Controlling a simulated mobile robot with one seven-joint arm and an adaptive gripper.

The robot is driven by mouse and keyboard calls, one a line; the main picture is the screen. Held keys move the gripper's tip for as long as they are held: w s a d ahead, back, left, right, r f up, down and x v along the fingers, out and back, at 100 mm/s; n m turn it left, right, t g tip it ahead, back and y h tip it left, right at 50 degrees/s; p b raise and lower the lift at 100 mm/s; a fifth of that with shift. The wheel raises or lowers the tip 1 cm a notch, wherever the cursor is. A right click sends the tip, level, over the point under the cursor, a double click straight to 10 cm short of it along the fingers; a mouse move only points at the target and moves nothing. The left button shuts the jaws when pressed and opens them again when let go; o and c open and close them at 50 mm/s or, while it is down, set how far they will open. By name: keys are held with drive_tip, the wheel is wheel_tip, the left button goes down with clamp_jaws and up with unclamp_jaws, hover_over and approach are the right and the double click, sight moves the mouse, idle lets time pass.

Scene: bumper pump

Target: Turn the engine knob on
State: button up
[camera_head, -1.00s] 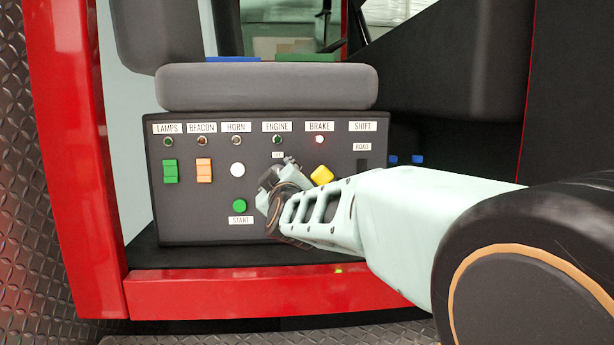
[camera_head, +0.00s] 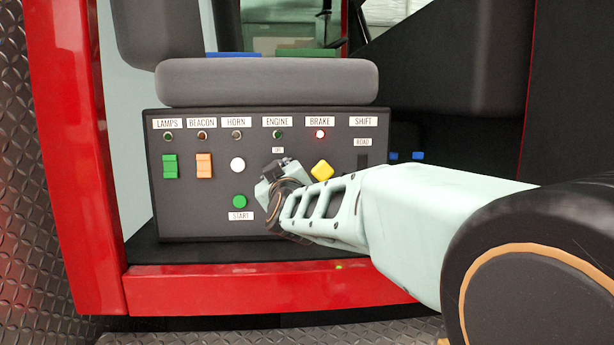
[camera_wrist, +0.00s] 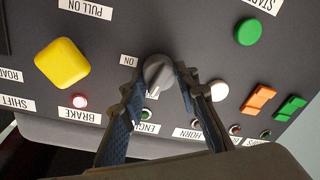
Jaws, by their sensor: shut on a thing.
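The engine knob (camera_wrist: 158,72) is a grey round knob on the dark control panel. In the wrist view, which is roughly upside down, it sits between the two fingers of my gripper (camera_wrist: 159,78), which are shut on it. An ON label (camera_wrist: 129,60) is beside the knob, and another small label is partly covered by it. In the head view my gripper (camera_head: 279,170) is at the panel below the ENGINE label (camera_head: 277,122) and hides the knob. The engine lamp (camera_head: 278,134) looks dark green.
The yellow brake knob (camera_head: 321,171) is close to the right of my gripper. The white horn button (camera_head: 237,165) and green START button (camera_head: 239,201) are to its left. The brake lamp (camera_head: 319,134) glows red. A grey seat (camera_head: 265,84) overhangs the panel.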

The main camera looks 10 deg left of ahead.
drive_tip(key=shift+d+m+t+h+b, duration=0.1)
drive_tip(key=shift+m+t+h+b, duration=0.2)
drive_tip(key=shift+m+b, duration=2.45)
drive_tip(key=shift+m+t+h+b, duration=0.1)
drive_tip(key=shift+m+t+h, duration=0.15)
drive_tip(key=shift+m, duration=5.1)
drive_tip(key=o, duration=1.1)
drive_tip(key=shift+f, duration=0.1)
drive_tip(key=shift+o, duration=0.2)
drive_tip(key=shift+r, duration=5)
